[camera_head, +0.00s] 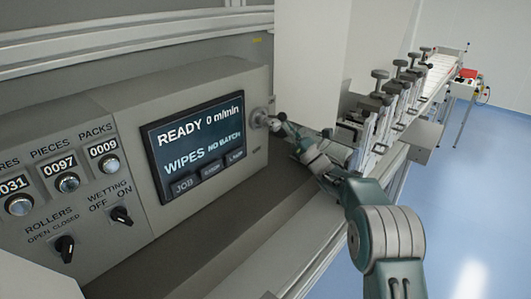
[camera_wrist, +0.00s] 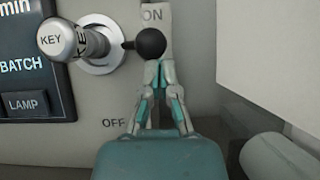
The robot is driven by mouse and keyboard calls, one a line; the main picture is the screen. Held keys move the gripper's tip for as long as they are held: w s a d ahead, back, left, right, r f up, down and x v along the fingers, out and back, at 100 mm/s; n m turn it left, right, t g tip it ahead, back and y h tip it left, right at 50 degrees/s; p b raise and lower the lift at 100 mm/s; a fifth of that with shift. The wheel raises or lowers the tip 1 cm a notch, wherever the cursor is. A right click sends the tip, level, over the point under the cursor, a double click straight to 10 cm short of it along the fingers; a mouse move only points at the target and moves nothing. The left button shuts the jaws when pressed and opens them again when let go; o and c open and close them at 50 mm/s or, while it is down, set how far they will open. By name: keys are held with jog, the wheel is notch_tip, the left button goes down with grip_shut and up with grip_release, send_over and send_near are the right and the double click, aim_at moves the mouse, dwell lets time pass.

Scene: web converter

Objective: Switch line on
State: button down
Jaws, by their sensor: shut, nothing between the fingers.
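A round metal switch with a silver barrel marked KEY (camera_wrist: 62,40) sits on the grey panel beside the screen. A black ball knob (camera_wrist: 150,43) stands to its right, with a short dark stub toward the switch. An ON label (camera_wrist: 152,14) is above the knob and an OFF label (camera_wrist: 113,122) is lower left. My gripper (camera_wrist: 160,66) is shut and empty, its fingertips just below the ball; I cannot tell whether they touch it. In the head view my gripper (camera_head: 277,120) is at the right of the switch (camera_head: 260,117). The screen (camera_head: 197,143) reads READY, 0 m/min, WIPES, NO BATCH.
On the panel's left are counters with round buttons (camera_head: 67,183), a ROLLERS knob (camera_head: 65,246) and a WETTING knob (camera_head: 121,215). A LAMP screen key (camera_wrist: 28,104) is left of the switch. A conveyor with clamps (camera_head: 380,100) runs away at right. Blue floor (camera_head: 480,180) is clear.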

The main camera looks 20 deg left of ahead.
jog(key=shift+w+r, duration=0.1)
jog(key=shift+r, duration=0.2)
dwell(0.4)
jog(key=s+d+f, duration=0.1)
jog(key=d+f, duration=0.8)
jog(key=shift+s+f, duration=0.3)
jog(key=shift+s, duration=0.1)
